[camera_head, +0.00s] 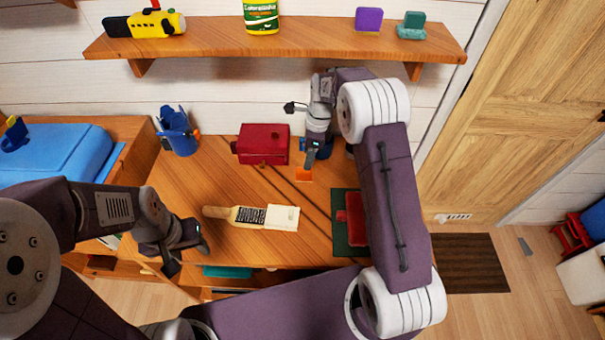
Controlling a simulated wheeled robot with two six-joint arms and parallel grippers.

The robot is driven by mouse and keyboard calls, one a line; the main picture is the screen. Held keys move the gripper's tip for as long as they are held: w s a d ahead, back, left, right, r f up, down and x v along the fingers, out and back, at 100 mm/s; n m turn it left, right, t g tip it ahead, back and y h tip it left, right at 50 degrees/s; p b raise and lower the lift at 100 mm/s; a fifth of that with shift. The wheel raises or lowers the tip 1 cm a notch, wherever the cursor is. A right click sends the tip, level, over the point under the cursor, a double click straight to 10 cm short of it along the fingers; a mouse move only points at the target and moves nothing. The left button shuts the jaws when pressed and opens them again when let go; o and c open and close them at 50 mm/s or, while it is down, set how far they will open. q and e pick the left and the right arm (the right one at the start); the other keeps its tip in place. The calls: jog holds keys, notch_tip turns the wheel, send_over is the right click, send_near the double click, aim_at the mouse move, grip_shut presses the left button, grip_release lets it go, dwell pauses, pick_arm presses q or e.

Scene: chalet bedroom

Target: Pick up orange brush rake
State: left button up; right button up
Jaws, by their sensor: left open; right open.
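A small orange piece (304,174), which looks like the orange brush rake, lies on the wooden desk (215,170) near its middle. Its full shape is too small to tell. My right gripper (313,153) is open, pointing down just above and behind the orange piece. I cannot tell whether they touch. My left gripper (188,256) is open and empty over the front left edge of the desk, well apart from the orange piece.
A wooden-handled grater-like tool (235,214) lies in front of the orange piece. A red box (263,145) stands behind left, a blue cup (178,132) at the back left. A red item (355,216) lies on a green mat (340,244). A shelf (220,45) hangs above.

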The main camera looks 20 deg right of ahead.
aim_at(304, 175)
jog(key=f, duration=0.3)
jog(key=shift+w+d+f, duration=0.15)
jog(key=shift+d+f, duration=0.1)
jog(key=shift+f, duration=0.15)
jog(key=f, duration=0.1)
jog(key=a+f, duration=0.1)
jog(key=f, duration=0.2)
jog(key=shift+w+a+p, duration=0.3)
jog(key=shift+p, duration=0.1)
jog(key=shift+w+f, duration=0.1)
jog(key=shift+f, duration=0.4)
grip_shut()
